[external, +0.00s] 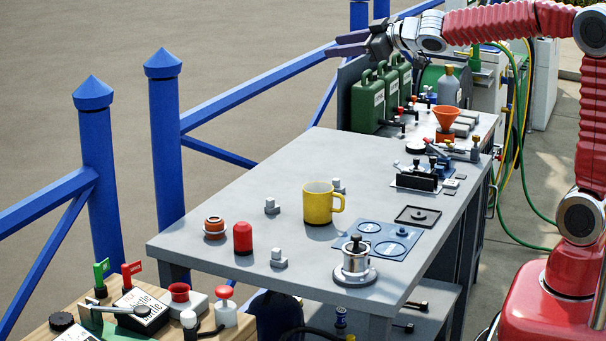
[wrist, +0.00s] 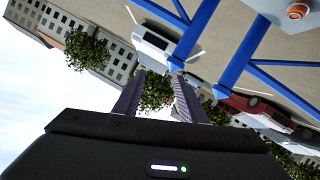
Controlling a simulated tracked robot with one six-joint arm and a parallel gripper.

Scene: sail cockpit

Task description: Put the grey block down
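My gripper (external: 334,45) is at the top of the external view, raised high near the blue railing and pointing left. In the wrist view its two fingers (wrist: 159,82) stand apart with nothing held between them.
On the table stand a yellow mug (external: 318,205), a red cylinder (external: 243,238), an orange-topped round piece (external: 214,227) and a metal pot-like piece (external: 355,262). Green canisters (external: 367,100) and an orange funnel (external: 447,118) are at the back. Blue railing (external: 166,140) runs along the left.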

